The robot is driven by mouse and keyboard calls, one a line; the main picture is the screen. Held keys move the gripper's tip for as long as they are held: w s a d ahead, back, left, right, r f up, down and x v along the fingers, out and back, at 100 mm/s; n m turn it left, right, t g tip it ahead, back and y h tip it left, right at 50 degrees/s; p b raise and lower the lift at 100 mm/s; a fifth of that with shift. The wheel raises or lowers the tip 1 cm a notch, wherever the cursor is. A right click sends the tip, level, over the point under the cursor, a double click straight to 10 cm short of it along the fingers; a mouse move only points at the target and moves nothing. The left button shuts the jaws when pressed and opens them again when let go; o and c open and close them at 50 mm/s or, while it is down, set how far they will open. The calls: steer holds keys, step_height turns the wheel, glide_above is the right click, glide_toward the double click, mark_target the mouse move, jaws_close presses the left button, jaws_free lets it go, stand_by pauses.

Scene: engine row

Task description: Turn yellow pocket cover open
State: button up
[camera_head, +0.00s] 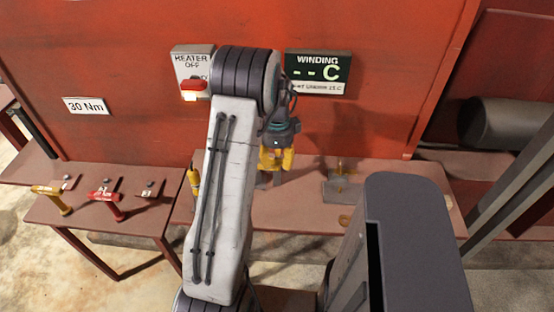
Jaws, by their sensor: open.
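My gripper (270,180) hangs down near the middle of the view, over the red-brown bench. Its fingers look yellow with darker tips, with nothing seen between them. I cannot clearly make out a yellow pocket cover. My arm hides part of the bench to the left of my gripper.
A yellow-handled tool (50,198) and a red-handled tool (105,200) are on the lower left bench (130,222). A yellow upright item (194,182) shows beside my arm. The red wall carries a heater box (192,66) with a lit red switch and a winding display (318,72).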

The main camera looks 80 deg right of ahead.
steer(key=shift+c, duration=0.3)
jaws_close()
stand_by(0.3)
